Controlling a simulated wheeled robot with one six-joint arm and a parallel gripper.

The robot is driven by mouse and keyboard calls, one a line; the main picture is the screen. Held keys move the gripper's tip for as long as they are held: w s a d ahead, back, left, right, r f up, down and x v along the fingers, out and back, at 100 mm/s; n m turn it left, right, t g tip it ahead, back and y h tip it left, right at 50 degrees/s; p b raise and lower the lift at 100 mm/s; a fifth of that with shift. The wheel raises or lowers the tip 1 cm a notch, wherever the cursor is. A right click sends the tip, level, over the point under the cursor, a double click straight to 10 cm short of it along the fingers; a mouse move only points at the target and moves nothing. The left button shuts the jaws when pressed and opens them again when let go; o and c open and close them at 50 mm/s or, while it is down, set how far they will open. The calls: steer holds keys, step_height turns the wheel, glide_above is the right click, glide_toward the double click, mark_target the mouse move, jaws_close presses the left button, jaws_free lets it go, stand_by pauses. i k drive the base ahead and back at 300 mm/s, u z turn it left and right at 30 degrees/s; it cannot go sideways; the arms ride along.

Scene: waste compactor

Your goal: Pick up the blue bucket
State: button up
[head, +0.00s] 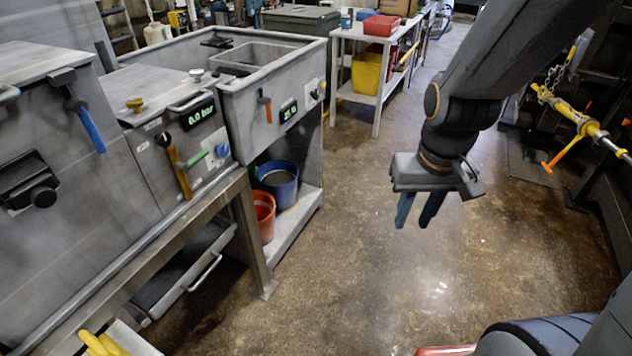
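The blue bucket (278,186) stands upright on the low shelf under the metal sink unit, left of the picture's middle. Its inside looks dark. An orange-red bucket (263,217) stands close in front of it on the same shelf. My gripper (417,212) hangs in the air over the open floor, well to the right of the blue bucket.
The low shelf (295,226) is open on its right side. A metal bench leg (255,240) stands left of the buckets. Open floor (370,270) lies between shelf and arm. A white table (362,100) stands behind. Yellow piping (585,122) is at the right.

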mark_target(279, 178)
steer(key=z, duration=0.35)
steer(key=i, duration=1.25)
steer(key=u, duration=0.65)
